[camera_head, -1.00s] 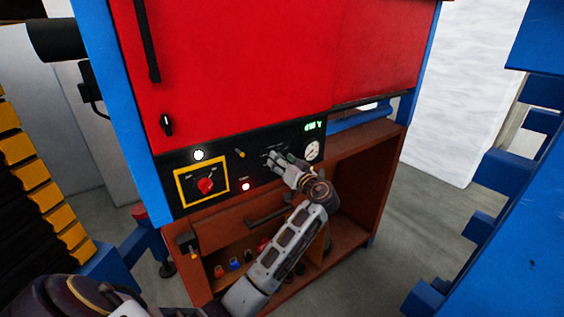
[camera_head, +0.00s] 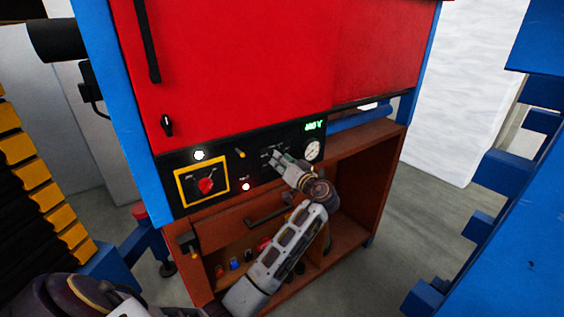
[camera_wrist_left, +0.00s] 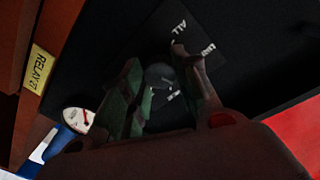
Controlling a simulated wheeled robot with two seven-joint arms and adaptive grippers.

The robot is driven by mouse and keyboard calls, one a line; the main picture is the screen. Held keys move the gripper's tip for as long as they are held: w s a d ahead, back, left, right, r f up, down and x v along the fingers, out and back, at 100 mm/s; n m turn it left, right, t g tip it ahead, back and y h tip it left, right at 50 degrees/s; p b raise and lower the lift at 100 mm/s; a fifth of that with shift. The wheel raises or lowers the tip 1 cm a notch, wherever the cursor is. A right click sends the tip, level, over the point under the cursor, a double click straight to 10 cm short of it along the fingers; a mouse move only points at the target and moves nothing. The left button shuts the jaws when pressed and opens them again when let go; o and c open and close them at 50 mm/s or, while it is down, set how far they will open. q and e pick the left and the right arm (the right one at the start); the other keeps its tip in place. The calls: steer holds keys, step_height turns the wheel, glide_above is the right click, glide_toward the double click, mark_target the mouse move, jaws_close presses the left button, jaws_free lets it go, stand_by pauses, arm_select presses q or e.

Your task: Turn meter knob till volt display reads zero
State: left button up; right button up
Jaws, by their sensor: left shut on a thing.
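The black control panel (camera_head: 226,176) runs below the red cabinet door. Its green volt display (camera_head: 314,126) is lit and shows digits followed by V, which look like a three-digit number. My left gripper (camera_head: 276,157) is at the panel, left of and below the display. In the left wrist view the gripper (camera_wrist_left: 163,92) has its two fingers on either side of a dark round meter knob (camera_wrist_left: 159,76), shut on it. The knob is hidden behind the fingers in the head view. White lettering reading ALL shows beside it. My right gripper is not in view.
A round white gauge (camera_head: 312,150) sits right of my gripper and shows in the left wrist view (camera_wrist_left: 77,118). A red rotary switch (camera_head: 206,185) on a yellow plate is at the panel's left. Below is an open brown cabinet (camera_head: 352,240). Blue racks (camera_head: 505,190) stand at right.

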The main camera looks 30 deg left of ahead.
arm_select(q)
steer(key=shift+r+m+p, duration=0.1)
steer(key=shift+m+p, duration=2.05)
steer(key=shift+m, duration=1.45)
steer(key=o, duration=1)
steer(key=shift+d, duration=0.1)
steer(key=shift+v, duration=6)
